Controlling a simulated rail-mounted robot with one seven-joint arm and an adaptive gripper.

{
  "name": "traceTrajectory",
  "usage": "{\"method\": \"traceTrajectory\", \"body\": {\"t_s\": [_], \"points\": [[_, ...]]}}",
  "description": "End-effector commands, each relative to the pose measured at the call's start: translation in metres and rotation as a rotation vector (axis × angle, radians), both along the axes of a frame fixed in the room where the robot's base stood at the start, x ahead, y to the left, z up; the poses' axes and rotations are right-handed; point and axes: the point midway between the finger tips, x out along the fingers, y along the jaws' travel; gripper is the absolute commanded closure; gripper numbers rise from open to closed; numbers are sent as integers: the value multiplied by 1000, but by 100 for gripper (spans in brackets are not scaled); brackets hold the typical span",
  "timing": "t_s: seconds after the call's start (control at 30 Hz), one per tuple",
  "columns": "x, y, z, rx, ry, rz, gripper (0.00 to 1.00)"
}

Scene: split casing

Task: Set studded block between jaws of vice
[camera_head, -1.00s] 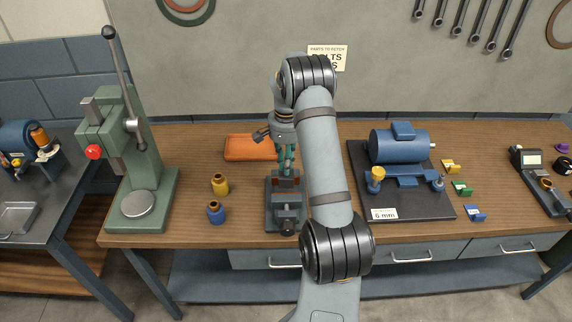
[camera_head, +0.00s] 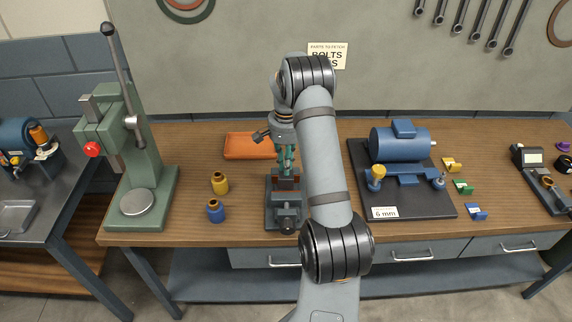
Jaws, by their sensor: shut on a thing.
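The vice (camera_head: 287,212) is a dark grey tool standing on the wooden bench, left of my arm. My gripper (camera_head: 286,171) points down at the back part of the vice, its green fingers close together just over the jaws. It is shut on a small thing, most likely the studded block. A small reddish-brown patch (camera_head: 287,184) shows under the fingertips at the jaws. I cannot tell whether it is the block or a jaw face, nor whether the block touches the jaws. Studs are too small to make out.
An orange tray (camera_head: 249,147) lies behind and left of the vice. Right of my arm, a blue motor (camera_head: 398,146) sits on a dark plate.

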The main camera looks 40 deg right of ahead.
Motion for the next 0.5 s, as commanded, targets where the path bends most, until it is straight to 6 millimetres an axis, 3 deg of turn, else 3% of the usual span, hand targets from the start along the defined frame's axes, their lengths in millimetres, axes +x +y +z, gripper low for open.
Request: {"method": "traceTrajectory", "body": {"t_s": [0.5], "points": [[1,0,-6,-2,-3,0,100]]}}
